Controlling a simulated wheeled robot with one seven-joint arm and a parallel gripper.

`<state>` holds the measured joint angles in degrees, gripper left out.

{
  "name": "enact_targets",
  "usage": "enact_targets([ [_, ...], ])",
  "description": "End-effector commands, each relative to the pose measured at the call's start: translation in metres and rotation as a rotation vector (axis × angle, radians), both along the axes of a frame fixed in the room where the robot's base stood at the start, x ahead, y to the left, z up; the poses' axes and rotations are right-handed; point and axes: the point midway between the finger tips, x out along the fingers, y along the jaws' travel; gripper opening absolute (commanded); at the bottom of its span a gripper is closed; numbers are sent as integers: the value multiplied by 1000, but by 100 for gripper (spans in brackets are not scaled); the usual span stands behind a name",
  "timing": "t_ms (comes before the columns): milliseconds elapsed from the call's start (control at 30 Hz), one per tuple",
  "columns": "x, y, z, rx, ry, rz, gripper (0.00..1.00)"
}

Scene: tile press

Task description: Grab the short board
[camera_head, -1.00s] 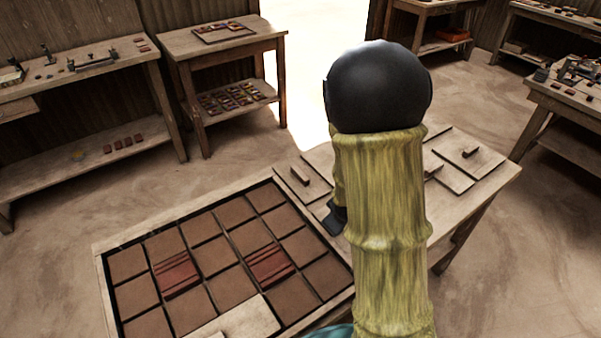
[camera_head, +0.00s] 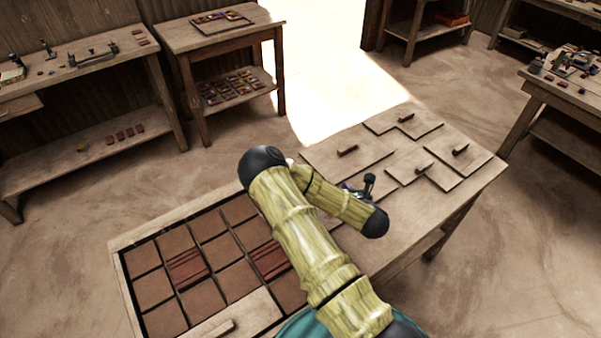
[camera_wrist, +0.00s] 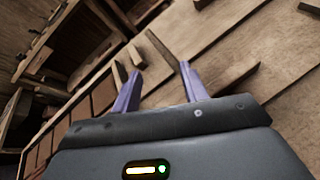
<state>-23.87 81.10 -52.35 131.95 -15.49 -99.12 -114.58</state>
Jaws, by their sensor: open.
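Several flat wooden boards with raised handles lie on the right part of the table, differing in outline. One is at the left (camera_head: 335,160), one at the back (camera_head: 410,128), one at the right (camera_head: 468,165) and one in the middle (camera_head: 418,178). I cannot tell for certain which is the short board. My gripper (camera_wrist: 160,88) is open, with nothing between its two purple fingers. In the wrist view, boards and upright handles (camera_wrist: 242,76) lie beyond the fingers. In the head view my arm hides part of the boards and most of the gripper.
The table's left part holds a framed grid (camera_head: 125,275) of brown tiles, a few of them dark red. Side tables (camera_head: 215,40) stand beyond, with open floor between.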

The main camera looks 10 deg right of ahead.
Motion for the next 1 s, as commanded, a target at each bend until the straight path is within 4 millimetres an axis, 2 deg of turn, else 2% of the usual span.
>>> enact_targets([
  [100, -7, 15, -4, -162, -38, 207, 44],
  [267, -14, 25, -5, -268, -80, 357, 44],
  [667, -14, 25, -7, -280, -87, 370, 44],
  [1000, 0, 31, -20, -285, -82, 371, 44],
])
